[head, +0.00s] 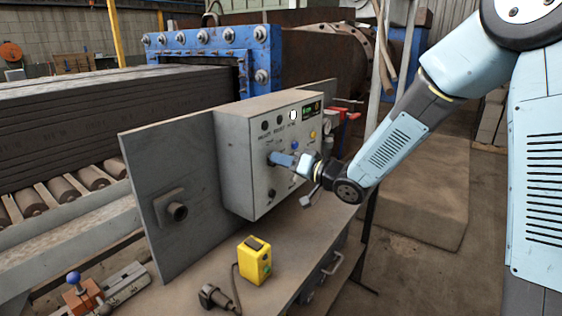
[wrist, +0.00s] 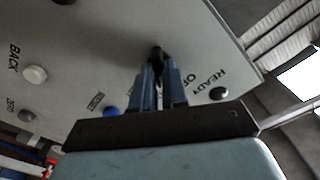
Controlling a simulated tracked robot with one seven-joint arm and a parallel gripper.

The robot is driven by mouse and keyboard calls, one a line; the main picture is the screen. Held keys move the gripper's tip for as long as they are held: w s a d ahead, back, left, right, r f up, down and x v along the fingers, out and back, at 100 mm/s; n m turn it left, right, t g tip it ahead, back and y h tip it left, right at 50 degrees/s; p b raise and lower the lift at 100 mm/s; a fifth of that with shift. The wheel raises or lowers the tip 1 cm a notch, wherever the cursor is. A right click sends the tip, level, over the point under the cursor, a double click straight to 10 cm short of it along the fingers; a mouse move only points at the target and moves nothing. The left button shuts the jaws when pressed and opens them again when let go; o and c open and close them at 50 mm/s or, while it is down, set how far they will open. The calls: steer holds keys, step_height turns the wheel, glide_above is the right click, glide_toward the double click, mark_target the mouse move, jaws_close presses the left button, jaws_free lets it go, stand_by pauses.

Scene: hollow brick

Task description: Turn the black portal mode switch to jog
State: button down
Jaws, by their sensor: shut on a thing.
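A grey control box (head: 235,150) stands on the bench, with buttons, knobs and a small lit display on its front. My gripper (head: 273,158) reaches in from the right to the left part of this panel. In the wrist view my gripper (wrist: 157,70) is shut on a black switch knob (wrist: 156,51), whose tip shows between the two blue fingers. The fingers hide most of the knob and part of the lettering beside it, so its setting cannot be read. In the head view the gripper covers the knob.
A white button (wrist: 35,74) marked BACK, a blue button (wrist: 110,112) and a dark button (wrist: 218,93) near READY are close by. A yellow box (head: 254,262) with a cable stands on the bench below. A grey plate (head: 178,185) with a pipe stub adjoins the box.

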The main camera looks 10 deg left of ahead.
steer(key=shift+w+d+m, duration=0.15)
steer(key=shift+w+m, duration=0.1)
steer(key=shift+m, duration=0.35)
steer(key=c, duration=1.4)
jaws_free()
steer(key=shift+c, duration=0.2)
steer(key=shift+o, duration=1.4)
steer(key=shift+s, duration=0.1)
steer(key=v, duration=1.3)
steer(key=shift+d, duration=0.35)
steer(key=shift+s+f, duration=0.1)
steer(key=shift+s, duration=0.05)
